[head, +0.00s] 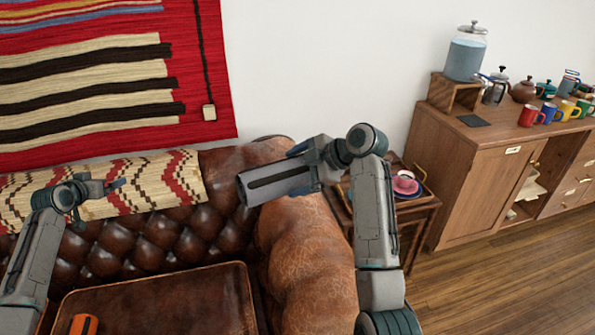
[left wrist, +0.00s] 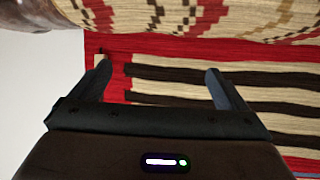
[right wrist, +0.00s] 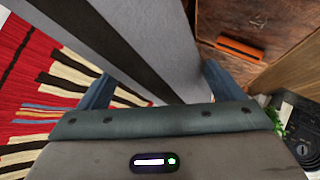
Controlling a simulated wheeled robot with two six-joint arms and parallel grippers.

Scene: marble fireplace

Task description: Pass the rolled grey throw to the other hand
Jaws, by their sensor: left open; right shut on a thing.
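The rolled grey throw (head: 268,184) is a pale grey roll with a dark stripe along it. My right gripper (head: 316,163) is shut on it near its right end and holds it in the air in front of the sofa's back corner. In the right wrist view the throw (right wrist: 140,45) runs between the fingers, and its far end is out of frame. My left gripper (head: 116,185) is open and empty, to the left of the throw and well apart from it. In the left wrist view nothing is between the fingers (left wrist: 160,88).
A brown leather sofa (head: 305,235) with a patterned blanket (head: 140,185) over its back is below the arms. A small side table (head: 420,207) with a pink cup (head: 404,182) stands right of it. A wooden cabinet (head: 470,165) with mugs is farther right.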

